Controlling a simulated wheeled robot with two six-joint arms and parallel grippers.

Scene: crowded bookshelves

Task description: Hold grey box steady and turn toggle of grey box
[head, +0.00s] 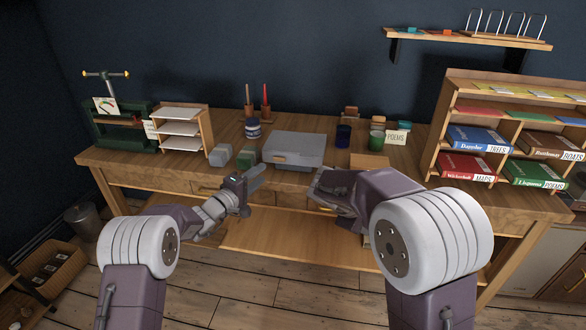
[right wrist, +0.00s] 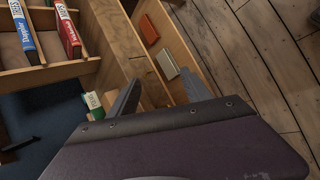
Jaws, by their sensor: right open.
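The grey box (head: 297,146) sits near the front edge of the wooden desk, in the middle of the head view. A small tan piece (head: 280,158), perhaps its toggle, shows low on its front. My left gripper (head: 256,177) is in front of and below the box's left front corner, apart from it; its finger gap is not clear. My right gripper (head: 322,183) is in front of the desk edge, to the right of and below the box. In the right wrist view the right gripper (right wrist: 163,88) is open with nothing between its fingers. The box is not seen there.
A bookcase (head: 438,146) fills the right end, and a green press (head: 120,130) and paper tray (head: 182,130) the left.

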